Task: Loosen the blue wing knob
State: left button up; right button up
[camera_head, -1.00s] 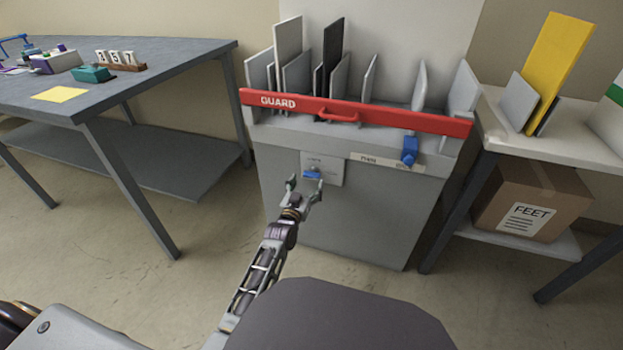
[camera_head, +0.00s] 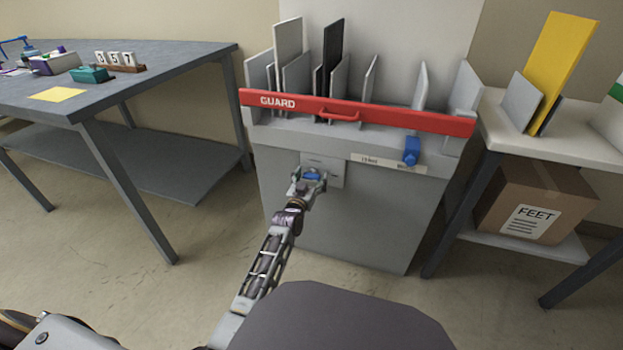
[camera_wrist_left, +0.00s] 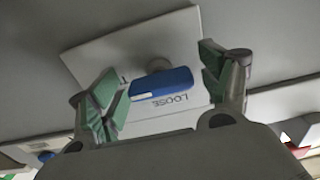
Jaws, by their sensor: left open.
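The blue wing knob (camera_head: 312,175) sits on a light plate (camera_head: 330,165) on the front of the grey machine, below the red guard bar. In the left wrist view the knob (camera_wrist_left: 161,85) is a blue bar on a grey round shaft, and the plate (camera_wrist_left: 120,50) carries the word "LOOSE". My left gripper (camera_head: 308,180) is open at the knob. In the wrist view its green-padded fingers (camera_wrist_left: 160,88) stand on either side of the knob, with gaps to both ends. My right gripper is not in view.
The red guard bar (camera_head: 370,115) with its handle runs across the machine (camera_head: 360,225). Another blue part (camera_head: 411,151) hangs at its right. A grey table (camera_head: 185,62) stands left, and a shelf table (camera_head: 555,140) with a carton (camera_head: 535,205) stands right.

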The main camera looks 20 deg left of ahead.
pick_arm(q)
jog(key=c, duration=1)
